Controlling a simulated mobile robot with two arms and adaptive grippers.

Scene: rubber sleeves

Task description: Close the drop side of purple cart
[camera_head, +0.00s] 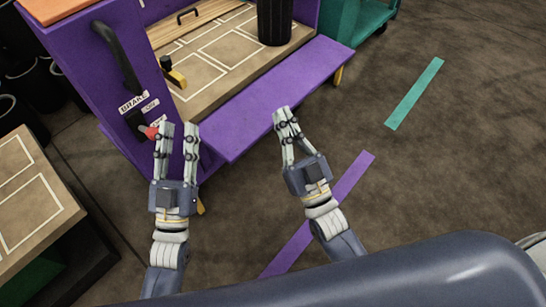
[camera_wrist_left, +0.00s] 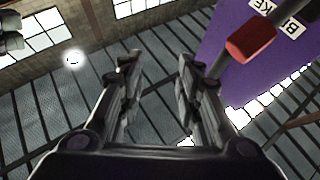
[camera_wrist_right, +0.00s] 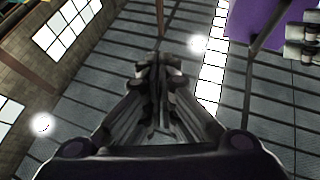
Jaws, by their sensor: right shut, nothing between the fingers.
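The purple cart (camera_head: 135,75) stands at the upper left of the head view. Its drop side (camera_head: 268,98) is a long purple panel folded down, lying outward from the edge of the cart's bed. My left gripper (camera_head: 178,130) is open and empty, in front of the cart's end panel beside a red-tipped lever (camera_head: 150,132). The red tip (camera_wrist_left: 251,40) also shows in the left wrist view, just beyond the right finger. My right gripper (camera_head: 283,115) is shut and empty, just off the drop side's outer edge. I cannot tell whether it touches the panel.
A black ribbed container (camera_head: 274,22) stands on the cart bed (camera_head: 222,60). A yellow-and-black latch (camera_head: 173,73) sits at the bed's near end. A wooden-topped stand (camera_head: 30,190) is at the left. Open floor with purple and teal (camera_head: 415,93) strips lies right.

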